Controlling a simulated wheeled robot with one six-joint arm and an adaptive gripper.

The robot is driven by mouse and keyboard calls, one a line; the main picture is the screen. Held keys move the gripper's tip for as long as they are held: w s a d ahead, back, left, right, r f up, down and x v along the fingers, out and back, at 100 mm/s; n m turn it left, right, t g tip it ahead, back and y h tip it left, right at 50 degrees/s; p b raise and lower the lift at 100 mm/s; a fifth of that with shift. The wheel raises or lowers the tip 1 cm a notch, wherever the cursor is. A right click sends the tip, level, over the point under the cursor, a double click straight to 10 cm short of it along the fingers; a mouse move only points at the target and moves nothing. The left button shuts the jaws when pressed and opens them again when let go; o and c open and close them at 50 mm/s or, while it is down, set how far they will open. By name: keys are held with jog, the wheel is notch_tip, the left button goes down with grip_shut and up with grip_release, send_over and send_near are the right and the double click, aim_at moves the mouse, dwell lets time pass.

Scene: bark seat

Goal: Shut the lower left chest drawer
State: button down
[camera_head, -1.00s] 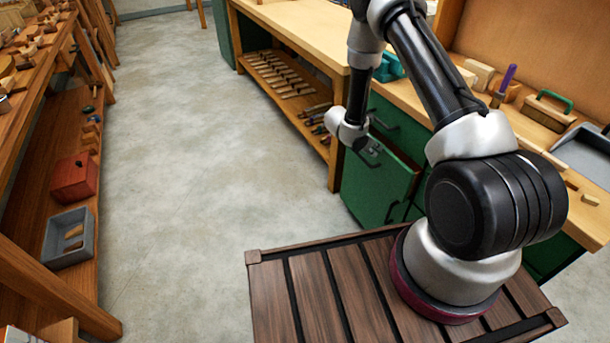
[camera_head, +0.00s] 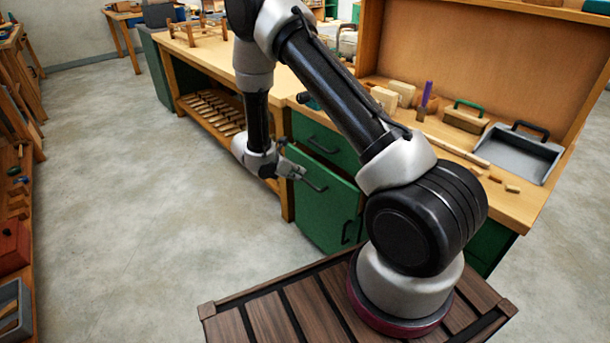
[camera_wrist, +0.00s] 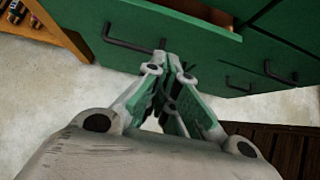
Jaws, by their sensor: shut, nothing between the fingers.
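The green chest (camera_head: 303,128) stands under the workbench top. Its pulled-out drawer (camera_head: 325,213) sticks out below an upper left drawer that sits back in the chest. The pulled-out drawer has a dark bar handle (camera_head: 313,184). My gripper (camera_head: 301,174) is shut and empty, in front of the drawer front near the handle. It also shows in the wrist view (camera_wrist: 172,62). I cannot tell whether it touches.
The bench top (camera_head: 470,170) holds a grey dustpan (camera_head: 517,153), a green-handled brush (camera_head: 466,117) and wooden blocks. A slatted shelf (camera_head: 215,110) is left of the chest. A rack of tools stands at far left. The concrete floor (camera_head: 150,200) between is clear.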

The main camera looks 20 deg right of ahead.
aim_at(329, 170)
jog(key=shift+d+r+x, duration=0.35)
jog(key=shift+x, duration=1.75)
jog(key=shift+d+r+x, duration=0.3)
jog(key=shift+x, duration=1.8)
jog(key=shift+d+r+x, duration=0.35)
jog(key=shift+x, duration=1.75)
jog(key=shift+w, duration=0.15)
jog(key=shift+w+d+r, duration=0.1)
jog(key=shift+w+d, duration=0.1)
jog(key=shift+d, duration=0.65)
jog(key=shift+w+d+f, duration=0.1)
jog(key=shift+w+d, duration=0.15)
jog(key=shift+d, duration=0.6)
jog(key=shift+w+d+r, duration=0.1)
jog(key=shift+w+d, duration=0.1)
jog(key=shift+d, duration=0.65)
